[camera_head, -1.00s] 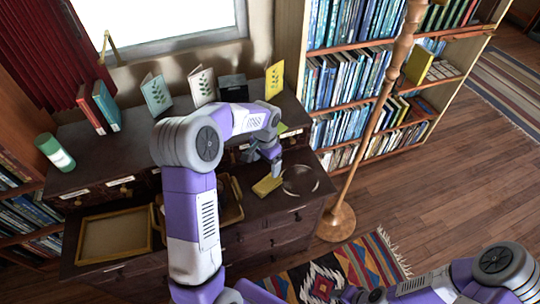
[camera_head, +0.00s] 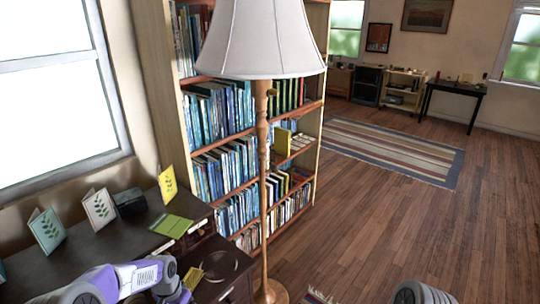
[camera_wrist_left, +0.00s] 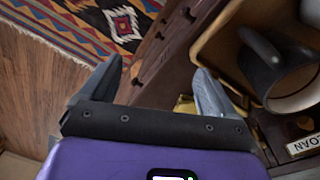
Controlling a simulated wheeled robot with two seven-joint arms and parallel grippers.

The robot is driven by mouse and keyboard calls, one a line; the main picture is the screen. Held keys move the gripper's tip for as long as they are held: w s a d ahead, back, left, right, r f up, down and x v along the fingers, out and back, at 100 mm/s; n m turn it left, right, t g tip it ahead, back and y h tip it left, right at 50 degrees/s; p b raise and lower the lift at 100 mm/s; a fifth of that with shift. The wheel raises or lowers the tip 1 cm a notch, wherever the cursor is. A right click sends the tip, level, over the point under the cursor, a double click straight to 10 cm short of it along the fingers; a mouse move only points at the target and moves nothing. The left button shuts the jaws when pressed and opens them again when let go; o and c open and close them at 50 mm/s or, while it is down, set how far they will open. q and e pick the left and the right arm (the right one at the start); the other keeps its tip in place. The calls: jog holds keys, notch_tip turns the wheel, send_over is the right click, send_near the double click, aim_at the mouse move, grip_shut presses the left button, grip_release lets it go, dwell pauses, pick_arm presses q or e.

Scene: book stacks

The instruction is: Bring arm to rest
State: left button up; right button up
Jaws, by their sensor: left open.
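My left arm (camera_head: 115,283) shows at the bottom left of the head view, over the dark desk; its fingertips cannot be made out there. In the left wrist view my left gripper (camera_wrist_left: 157,80) is open, its two fingers apart with nothing between them but the view of drawer fronts and rug beyond. My right arm shows only as a grey joint (camera_head: 422,293) at the bottom edge of the head view; its gripper is outside both views.
The desk (camera_head: 95,258) bears upright cards, a green booklet (camera_head: 172,226), a yellow item (camera_head: 193,279) and a round clear dish (camera_head: 229,266). A floor lamp (camera_head: 263,175) stands before the bookcase (camera_head: 319,145). A dark mug (camera_wrist_left: 275,70) is near the left gripper.

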pick_arm(q)
jog(key=s+d+f+n+h, duration=0.25)
jog(key=s+d+f, duration=0.55)
jog(key=d+f, duration=0.45)
jog(key=s+d+f+n, duration=0.2)
jog(key=s, duration=0.4)
jog(key=s+d+f+n, duration=0.1)
jog(key=s+d+f, duration=0.1)
jog(key=s, duration=0.4)
jog(key=shift+d+f+n+h, duration=0.15)
jog(key=shift+f+n+h, duration=0.2)
jog(key=shift+f, duration=0.2)
